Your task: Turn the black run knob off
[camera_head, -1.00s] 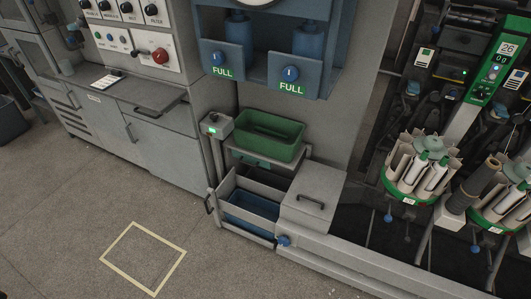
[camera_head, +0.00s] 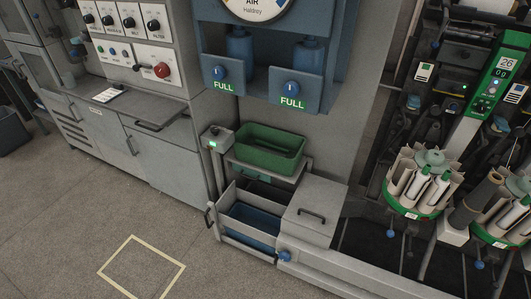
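The grey control panel (camera_head: 128,38) is at the upper left. Its top row holds several black knobs on white labelled plates, the rightmost a black knob (camera_head: 153,25) labelled FILTER. Below are small indicator lights (camera_head: 113,51), a black lever or knob (camera_head: 136,68) and a red mushroom button (camera_head: 162,70). Which of the black knobs is the run knob cannot be told, as most lettering is too small. Neither of my grippers is in view.
A counter (camera_head: 150,105) with cabinets runs below the panel. A green bin (camera_head: 269,146) stands on a grey stand with an open drawer (camera_head: 252,218). The winder (camera_head: 420,185) fills the right. The floor with a yellow outlined square (camera_head: 128,240) is clear.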

